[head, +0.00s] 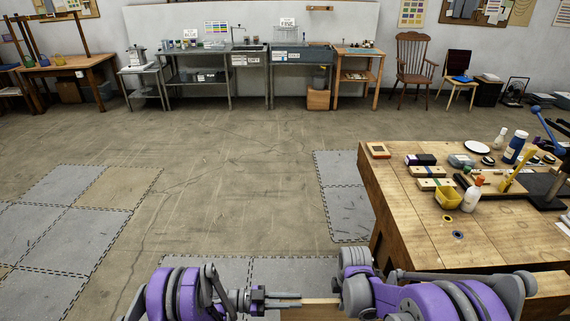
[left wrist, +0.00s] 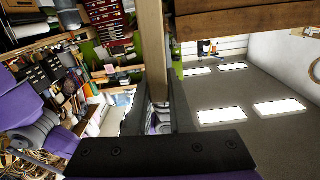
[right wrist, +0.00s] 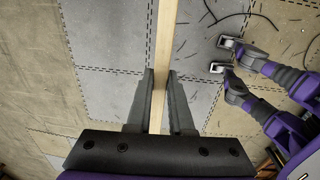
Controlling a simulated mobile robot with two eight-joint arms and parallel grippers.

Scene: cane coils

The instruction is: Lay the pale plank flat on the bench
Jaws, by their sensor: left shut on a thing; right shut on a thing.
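The pale plank (head: 319,301) shows as a short light strip at the bottom of the head view, between my two grippers. My left gripper (head: 299,300) is shut on it. In the left wrist view the plank (left wrist: 151,45) runs up from between the fingers. In the right wrist view my right gripper (right wrist: 158,76) is shut on the plank (right wrist: 164,35), seen as a narrow strip over the floor. The plank is off the bench (head: 400,224), which stands to the right. Most of the plank is hidden or out of frame in the head view.
The bench holds a yellow cup (head: 447,198), a white bottle (head: 473,194), a blue bottle (head: 515,147) and small blocks. Its front left top is bare. Grey floor mats (head: 345,195) lie beside it. Open floor spreads ahead; worktables line the far wall.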

